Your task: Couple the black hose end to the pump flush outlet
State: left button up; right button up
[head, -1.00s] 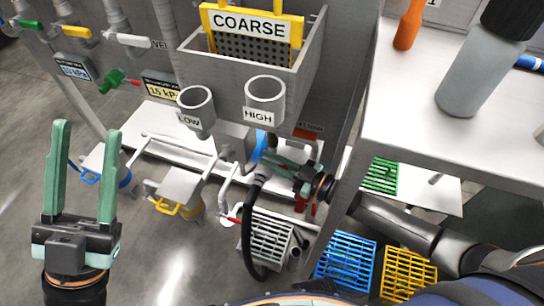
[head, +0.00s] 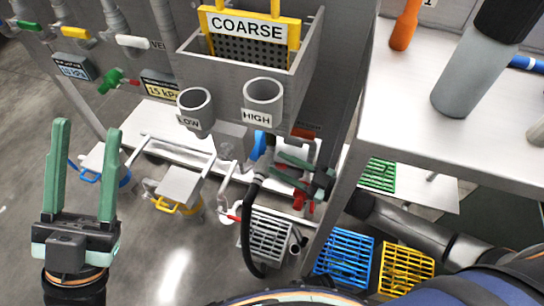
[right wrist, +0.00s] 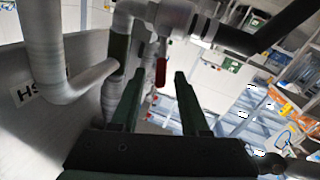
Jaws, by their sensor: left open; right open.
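The black hose (head: 247,232) hangs in a bend beside the grey crate, below the HIGH cup, in the head view. Its upper end (head: 262,177) meets the grey pipework. In the right wrist view the black hose (right wrist: 268,38) runs in from the upper right to a grey pipe fitting (right wrist: 176,17); I cannot tell whether it is locked on or which fitting is the flush outlet. My right gripper (head: 277,166) is open and empty just right of the hose end; its fingers (right wrist: 158,79) also show in the right wrist view. My left gripper (head: 88,130) is open and empty, away from the hose.
A red handle (right wrist: 161,72) shows between and beyond my right fingers. The HIGH cup (head: 263,93), LOW cup (head: 195,102) and COARSE basin (head: 312,70) stand above. A table (head: 400,130) is at right. Grey (head: 268,238), blue (head: 343,258) and yellow (head: 407,270) crates sit low.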

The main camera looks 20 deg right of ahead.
jog(key=p+v, duration=0.1)
jog(key=v, duration=0.7)
jog(key=shift+s+d, duration=0.2)
jog(key=shift+s, duration=0.05)
jog(key=shift+o, duration=0.4)
jog(key=shift+s+d, duration=0.1)
